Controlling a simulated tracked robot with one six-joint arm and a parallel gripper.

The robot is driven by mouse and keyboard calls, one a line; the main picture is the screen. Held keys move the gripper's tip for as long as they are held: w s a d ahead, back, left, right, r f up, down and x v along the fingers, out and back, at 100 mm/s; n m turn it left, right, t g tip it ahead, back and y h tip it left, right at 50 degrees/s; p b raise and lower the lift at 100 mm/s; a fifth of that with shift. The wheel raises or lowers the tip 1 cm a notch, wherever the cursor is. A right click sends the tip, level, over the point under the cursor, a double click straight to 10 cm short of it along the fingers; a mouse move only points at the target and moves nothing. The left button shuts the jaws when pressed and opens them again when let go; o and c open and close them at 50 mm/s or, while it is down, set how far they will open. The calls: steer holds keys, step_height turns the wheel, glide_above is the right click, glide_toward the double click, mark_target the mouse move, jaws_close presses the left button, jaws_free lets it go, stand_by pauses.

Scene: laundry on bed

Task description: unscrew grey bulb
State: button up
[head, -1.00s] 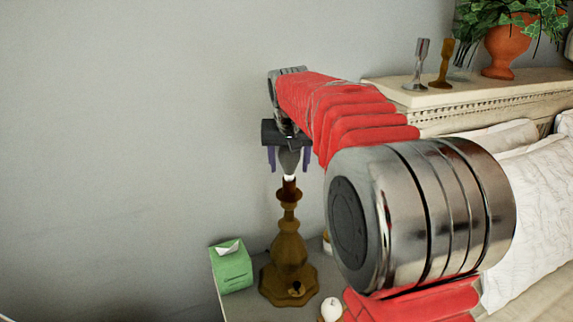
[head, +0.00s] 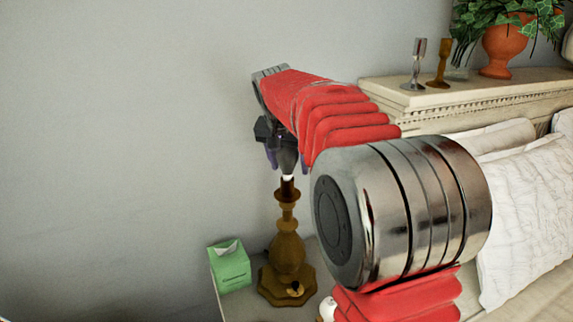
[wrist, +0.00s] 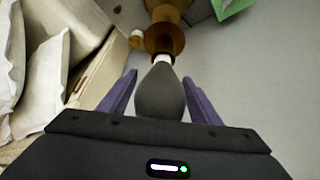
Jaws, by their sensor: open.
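The grey bulb (wrist: 160,90) sits at the top of the brown lamp (head: 287,245), its pale base at the socket. In the head view the bulb (head: 288,160) is partly hidden by my gripper and arm. My gripper (wrist: 160,85) is above the lamp with its two purple fingers open, one on each side of the bulb. In the wrist view a gap shows between each finger and the bulb. In the head view my gripper (head: 287,165) looks tilted over the lamp top.
A green tissue box (head: 230,266) stands left of the lamp on the nightstand (head: 262,312). The headboard shelf (head: 470,90) at right holds two candlesticks (head: 438,65) and a potted plant (head: 503,48). White pillows (head: 530,200) lie at right.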

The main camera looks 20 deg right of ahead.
stand_by(0.3)
steer(key=shift+s+d+m+g+h, duration=0.15)
steer(key=shift+m+g+h, duration=0.3)
steer(key=shift+m, duration=1.25)
steer(key=c, duration=0.9)
steer(key=o, duration=1.2)
steer(key=shift+c, duration=0.2)
steer(key=v, duration=1.3)
steer(key=shift+r, duration=0.35)
